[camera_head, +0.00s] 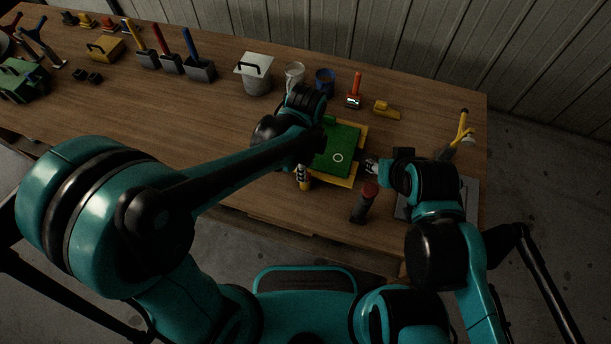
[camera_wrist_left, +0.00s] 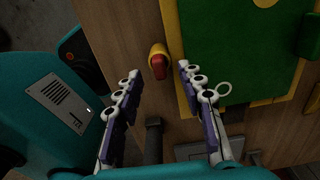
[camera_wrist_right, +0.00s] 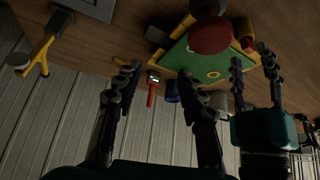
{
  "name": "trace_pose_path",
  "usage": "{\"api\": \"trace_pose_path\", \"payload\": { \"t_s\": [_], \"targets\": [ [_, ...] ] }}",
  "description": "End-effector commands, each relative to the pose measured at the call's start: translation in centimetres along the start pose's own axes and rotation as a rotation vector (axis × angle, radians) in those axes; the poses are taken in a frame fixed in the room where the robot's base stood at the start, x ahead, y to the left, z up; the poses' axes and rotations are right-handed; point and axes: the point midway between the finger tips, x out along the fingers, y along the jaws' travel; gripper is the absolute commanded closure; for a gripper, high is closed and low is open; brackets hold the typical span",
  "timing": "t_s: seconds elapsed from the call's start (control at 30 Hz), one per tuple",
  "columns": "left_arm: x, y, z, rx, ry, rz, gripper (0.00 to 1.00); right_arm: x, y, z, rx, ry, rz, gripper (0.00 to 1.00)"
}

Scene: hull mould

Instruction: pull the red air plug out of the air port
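A small red plug-like piece (camera_wrist_left: 160,67) with an orange-yellow top shows in the left wrist view, beside the yellow edge of the mould. I cannot tell how deeply it is seated. The green mould (camera_head: 345,135) on its yellow base lies at the table's front right and bears a white ring (camera_head: 338,158). My left gripper (camera_wrist_left: 158,71) is open and empty, its fingers spread either side of the red piece and apart from it. My right gripper (camera_wrist_right: 159,72) is open and empty, just right of the mould in the head view.
Several trowels and tools fill the far left.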

Motion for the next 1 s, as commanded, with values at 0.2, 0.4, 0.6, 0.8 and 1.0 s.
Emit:
{"api": "trace_pose_path", "payload": {
  "t_s": [0.2,0.4,0.6,0.8,1.0],
  "targets": [
    [3.5,0.1,0.1,0.0,0.0,0.0,0.61,1.6,0.0,1.1,0.0,0.0,0.0,0.6],
    [3.5,0.1,0.1,0.0,0.0,0.0,0.61,1.4,0.0,1.0,0.0,0.0,0.0,0.6],
    [3.5,0.1,0.1,0.0,0.0,0.0,1.0,1.4,0.0,1.0,0.0,0.0,0.0,0.6],
    [3.5,0.1,0.1,0.0,0.0,0.0,1.0,1.4,0.0,1.0,0.0,0.0,0.0,0.6],
    [3.2,0.0,0.0,0.0,0.0,0.0,1.0,1.3,0.0,0.9,0.0,0.0,0.0,0.6]
  ]
}}
